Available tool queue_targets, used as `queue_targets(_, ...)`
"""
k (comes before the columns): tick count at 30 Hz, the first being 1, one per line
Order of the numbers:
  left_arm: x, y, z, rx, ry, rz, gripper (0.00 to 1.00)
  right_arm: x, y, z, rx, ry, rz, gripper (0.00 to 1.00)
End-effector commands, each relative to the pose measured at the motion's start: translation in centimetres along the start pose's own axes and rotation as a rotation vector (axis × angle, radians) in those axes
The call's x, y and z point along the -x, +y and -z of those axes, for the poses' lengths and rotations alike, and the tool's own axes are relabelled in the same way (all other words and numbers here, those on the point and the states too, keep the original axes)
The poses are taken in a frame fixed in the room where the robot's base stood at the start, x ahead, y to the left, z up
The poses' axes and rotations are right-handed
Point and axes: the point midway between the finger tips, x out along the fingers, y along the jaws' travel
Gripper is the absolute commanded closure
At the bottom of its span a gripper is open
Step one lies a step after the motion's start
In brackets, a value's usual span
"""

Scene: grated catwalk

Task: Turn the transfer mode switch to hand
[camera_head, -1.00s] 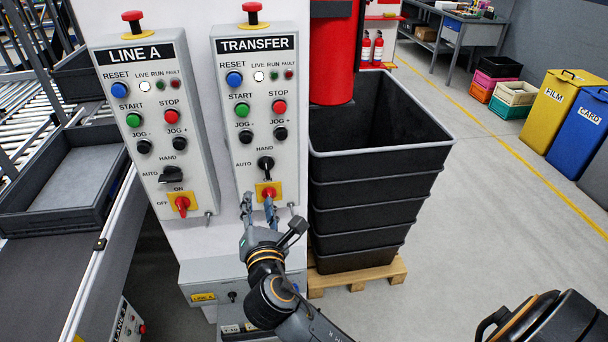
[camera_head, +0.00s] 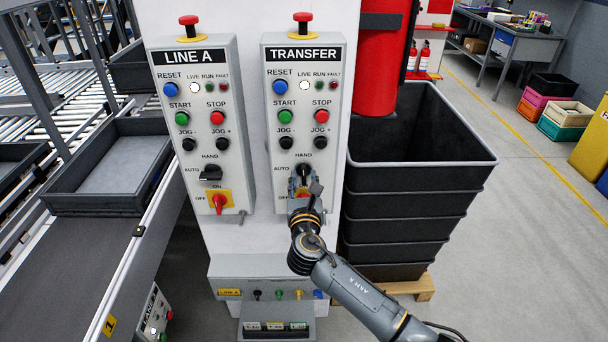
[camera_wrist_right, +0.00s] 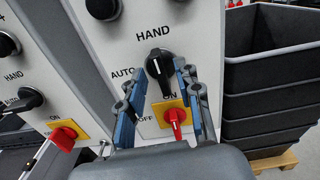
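The transfer panel (camera_head: 301,100) is a grey box with buttons, a black mode switch and a red on/off switch. The mode switch (camera_wrist_right: 158,64) is a black knob below the HAND label, with AUTO to its left. Its white mark points roughly up, tilted slightly left, near HAND. My right gripper (camera_head: 303,181) is in front of it, partly hiding the panel's lower part. In the right wrist view my right gripper (camera_wrist_right: 161,72) has its blue-grey fingers apart, one on each side of the knob. I cannot tell whether they touch it. My left gripper is not in view.
The red on/off switch (camera_wrist_right: 174,118) sits just below, between the fingers. The LINE A panel (camera_head: 202,120) stands left, its black knob (camera_head: 211,173) turned sideways to AUTO. Stacked black bins (camera_head: 420,185) stand close on the right. A lower control box (camera_head: 262,285) juts out below.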

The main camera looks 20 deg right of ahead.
Motion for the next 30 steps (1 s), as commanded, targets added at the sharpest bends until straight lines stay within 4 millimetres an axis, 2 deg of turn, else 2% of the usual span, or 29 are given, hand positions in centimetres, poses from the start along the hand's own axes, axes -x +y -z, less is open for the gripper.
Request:
queue_targets(5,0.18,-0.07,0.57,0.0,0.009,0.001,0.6,-1.33,0.02,-0.01,-0.002,0.001,0.0,0.66)
queue_targets(14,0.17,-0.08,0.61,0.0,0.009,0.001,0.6,-1.5,0.0,0.05,-0.001,0.001,0.0,0.66)
queue_targets(19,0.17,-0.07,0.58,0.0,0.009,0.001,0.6,-1.48,0.0,0.05,-0.001,0.001,0.0,1.0)
queue_targets(30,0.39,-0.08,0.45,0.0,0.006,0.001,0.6,-1.47,-0.04,0.03,-0.067,0.001,0.0,1.0)
